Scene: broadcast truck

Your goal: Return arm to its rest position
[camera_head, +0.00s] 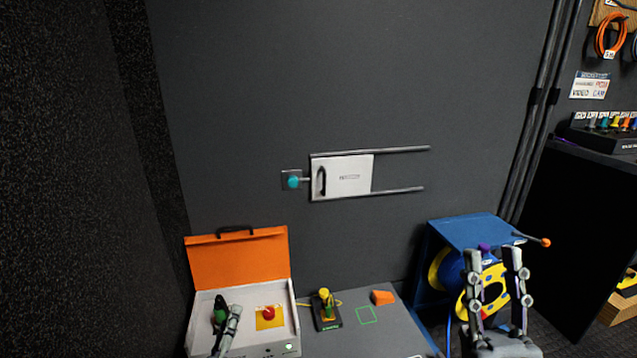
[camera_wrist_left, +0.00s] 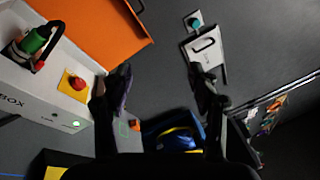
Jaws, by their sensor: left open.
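My left gripper (camera_head: 232,318) is seen nearly edge-on at the lower left of the head view, in front of the white case. Its two dark fingers (camera_wrist_left: 160,85) stand well apart in the left wrist view, with nothing between them. My right gripper (camera_head: 497,262) is at the lower right of the head view, fingers pointing up and spread, in front of the blue reel housing (camera_head: 470,228). Nothing is seen held in it. Both grippers' arms are mostly out of frame.
The white case (camera_head: 255,349) with raised orange lid (camera_head: 238,258) holds a green-and-black object (camera_head: 220,312) and a red button (camera_head: 269,313). A grey bench (camera_head: 385,341) carries an orange block (camera_head: 382,297). A white sliding panel (camera_head: 345,178) is on the wall. A dark rack stands right.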

